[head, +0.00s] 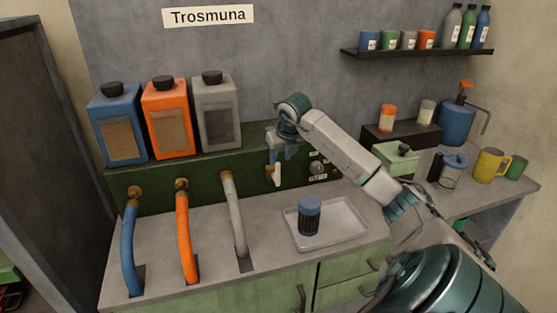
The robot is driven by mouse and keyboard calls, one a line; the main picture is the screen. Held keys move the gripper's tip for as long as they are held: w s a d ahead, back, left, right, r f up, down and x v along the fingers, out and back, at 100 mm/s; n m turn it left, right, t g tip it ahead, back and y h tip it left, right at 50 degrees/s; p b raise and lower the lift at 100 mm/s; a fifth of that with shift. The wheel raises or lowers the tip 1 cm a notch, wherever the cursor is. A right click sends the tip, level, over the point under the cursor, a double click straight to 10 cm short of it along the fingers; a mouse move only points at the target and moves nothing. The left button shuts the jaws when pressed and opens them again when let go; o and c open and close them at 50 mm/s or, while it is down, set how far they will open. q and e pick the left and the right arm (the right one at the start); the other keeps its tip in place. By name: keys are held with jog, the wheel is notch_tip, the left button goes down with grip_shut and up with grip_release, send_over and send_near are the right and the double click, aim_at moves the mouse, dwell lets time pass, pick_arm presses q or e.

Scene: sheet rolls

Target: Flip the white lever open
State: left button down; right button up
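The white lever (277,175) sticks out from the front of the green panel (205,172), right of the grey hose. It looks roughly upright. My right gripper (279,156) is at the lever's upper end, pointing down in front of the panel. The fingers are small and partly overlap the lever, so I cannot tell whether they touch it or are closed. My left gripper is not in view.
Blue, orange and grey canisters (216,112) stand on the panel, with matching hoses (235,215) below. A tray (345,232) with a dark blue-capped jar (309,216) lies in front. A knob (317,169) is right of the lever. The right counter is cluttered.

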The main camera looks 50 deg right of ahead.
jog(key=shift+v, duration=1.75)
jog(key=shift+a+f, duration=0.1)
